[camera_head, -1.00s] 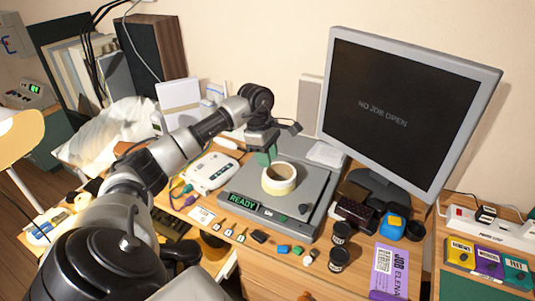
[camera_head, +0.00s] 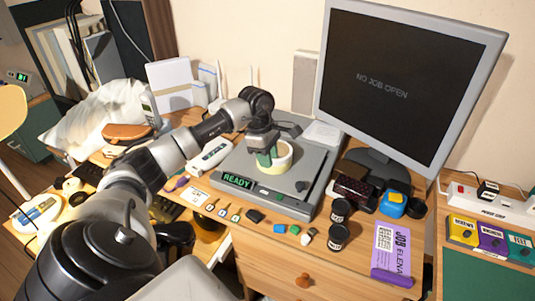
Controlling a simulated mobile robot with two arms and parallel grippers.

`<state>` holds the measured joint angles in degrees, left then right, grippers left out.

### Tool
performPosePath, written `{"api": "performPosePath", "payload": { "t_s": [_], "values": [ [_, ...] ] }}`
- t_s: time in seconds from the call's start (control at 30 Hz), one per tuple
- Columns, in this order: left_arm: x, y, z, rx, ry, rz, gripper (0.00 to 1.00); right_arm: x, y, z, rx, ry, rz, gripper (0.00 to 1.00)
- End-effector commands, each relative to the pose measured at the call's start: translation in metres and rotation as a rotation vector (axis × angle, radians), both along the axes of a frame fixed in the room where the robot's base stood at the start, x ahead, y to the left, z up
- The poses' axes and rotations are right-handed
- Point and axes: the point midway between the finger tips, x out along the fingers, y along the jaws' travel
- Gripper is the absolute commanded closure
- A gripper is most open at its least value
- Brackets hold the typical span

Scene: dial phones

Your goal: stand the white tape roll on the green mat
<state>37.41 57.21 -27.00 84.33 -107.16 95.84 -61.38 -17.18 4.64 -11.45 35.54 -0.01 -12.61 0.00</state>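The green mat (camera_head: 484,276) lies at the lower right corner, partly cut off by the frame. My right gripper is not in view.
A monitor (camera_head: 385,95) stands behind, right of the device. Coloured boxes (camera_head: 491,238) and a power strip (camera_head: 495,206) sit behind the mat, whose visible surface is clear.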

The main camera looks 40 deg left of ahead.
Motion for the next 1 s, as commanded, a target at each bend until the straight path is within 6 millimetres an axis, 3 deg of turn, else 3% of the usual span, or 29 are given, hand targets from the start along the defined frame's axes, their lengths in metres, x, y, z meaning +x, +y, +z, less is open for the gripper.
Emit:
{"api": "performPosePath", "payload": {
  "t_s": [0.13, 0.6, 1.0],
  "values": [
    [0.0, 0.0, 0.0, 0.0, 0.0, 0.0, 0.94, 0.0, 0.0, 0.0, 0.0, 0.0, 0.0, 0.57],
    [0.0, 0.0, 0.002, 0.0, 0.0, 0.0, 0.95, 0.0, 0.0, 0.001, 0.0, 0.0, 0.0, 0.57],
    [0.0, 0.0, 0.024, 0.001, -0.001, 0.0, 0.95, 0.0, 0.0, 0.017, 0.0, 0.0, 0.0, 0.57]
  ]
}}
